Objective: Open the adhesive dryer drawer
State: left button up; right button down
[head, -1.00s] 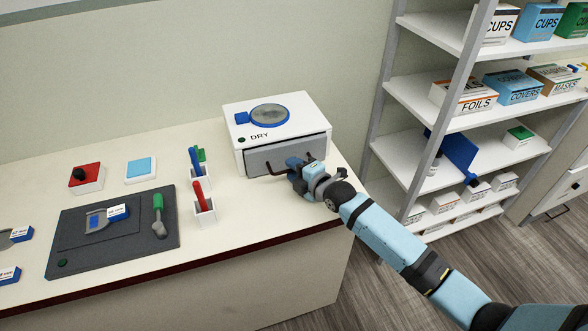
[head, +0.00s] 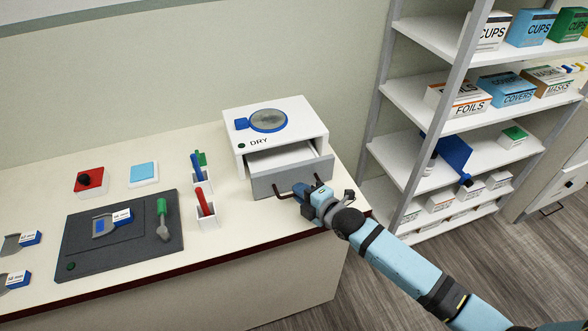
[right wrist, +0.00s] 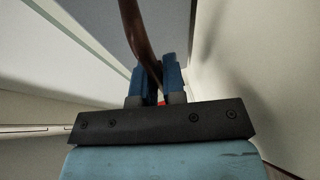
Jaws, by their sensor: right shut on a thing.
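The adhesive dryer (head: 233,122) is a white box marked DRY with a round grey window on top, at the back right of the counter. Its grey-fronted drawer (head: 268,182) is pulled part way out, and its pale inside shows. A dark bar handle (head: 284,195) sits on the drawer front. My right gripper (head: 306,192) is at the handle, shut on it. In the right wrist view the brown handle (right wrist: 140,40) passes between the blue fingers (right wrist: 158,82). My left gripper is not in view.
Pen holders (head: 207,213) stand left of the drawer. A dark mat (head: 120,250) with tools lies further left, with a red-topped box (head: 90,181) and a blue-topped box (head: 143,173) behind it. A shelf rack (head: 455,120) with boxes stands at the right.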

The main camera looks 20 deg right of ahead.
jog(key=s+p, duration=0.1)
jog(key=s, duration=0.4)
jog(key=shift+s+d+p, duration=0.1)
jog(key=shift+s+p, duration=0.2)
jog(key=shift+s, duration=0.05)
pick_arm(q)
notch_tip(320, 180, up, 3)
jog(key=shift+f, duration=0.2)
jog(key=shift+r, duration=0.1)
pick_arm(e)
jog(key=c, duration=1.2)
grip_release()
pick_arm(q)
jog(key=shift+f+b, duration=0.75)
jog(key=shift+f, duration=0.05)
pick_arm(e)
jog(key=shift+v, duration=6.85)
jog(key=shift+r, duration=0.1)
